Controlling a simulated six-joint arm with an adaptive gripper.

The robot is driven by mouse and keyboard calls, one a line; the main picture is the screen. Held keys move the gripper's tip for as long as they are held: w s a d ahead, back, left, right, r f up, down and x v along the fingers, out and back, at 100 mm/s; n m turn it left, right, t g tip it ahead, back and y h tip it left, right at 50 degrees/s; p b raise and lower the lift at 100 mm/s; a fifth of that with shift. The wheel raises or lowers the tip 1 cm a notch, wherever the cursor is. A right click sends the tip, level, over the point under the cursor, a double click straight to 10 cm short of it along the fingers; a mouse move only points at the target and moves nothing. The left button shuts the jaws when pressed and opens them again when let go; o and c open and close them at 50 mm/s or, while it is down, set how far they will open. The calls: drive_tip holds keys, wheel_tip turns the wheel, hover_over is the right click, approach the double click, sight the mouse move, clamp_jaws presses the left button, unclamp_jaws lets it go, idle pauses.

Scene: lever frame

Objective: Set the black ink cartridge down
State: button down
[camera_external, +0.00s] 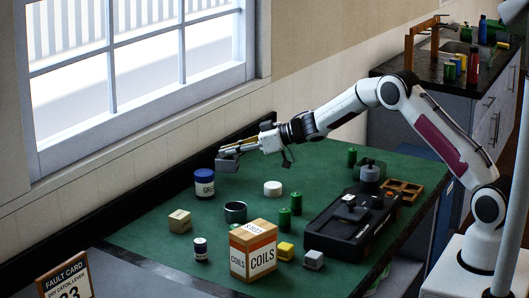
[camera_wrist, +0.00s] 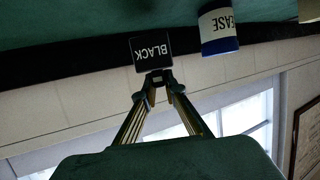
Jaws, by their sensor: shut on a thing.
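The black ink cartridge (camera_wrist: 151,52) is a dark block with "BLACK" in white letters, upside down in the wrist view. In the external view it is the dark grey block (camera_external: 228,163) at the end of my gripper (camera_external: 240,150). My gripper (camera_wrist: 158,80) is shut on the cartridge at its tips. The cartridge appears held above the back left part of the green bench top (camera_external: 147,240), near the wall. Whether it touches anything below cannot be told.
A blue-lidded grease jar (camera_external: 205,183) stands close beside the cartridge; it also shows in the wrist view (camera_wrist: 219,30). A white disc (camera_external: 273,188), dark mug (camera_external: 235,212), wooden block (camera_external: 180,221), coils box (camera_external: 253,250) and black machine (camera_external: 345,235) stand nearer the middle and front.

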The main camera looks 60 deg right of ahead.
sight(238, 159)
drive_tip(key=shift+f, duration=0.1)
drive_tip(key=shift+f, duration=1.75)
drive_tip(key=shift+f, duration=0.1)
drive_tip(key=c, duration=2.1)
unclamp_jaws()
drive_tip(key=shift+s, duration=0.15)
drive_tip(key=shift+s+d+r, duration=0.4)
drive_tip(key=shift+s+r, duration=0.05)
drive_tip(key=shift+s, duration=0.2)
drive_tip(key=v, duration=1)
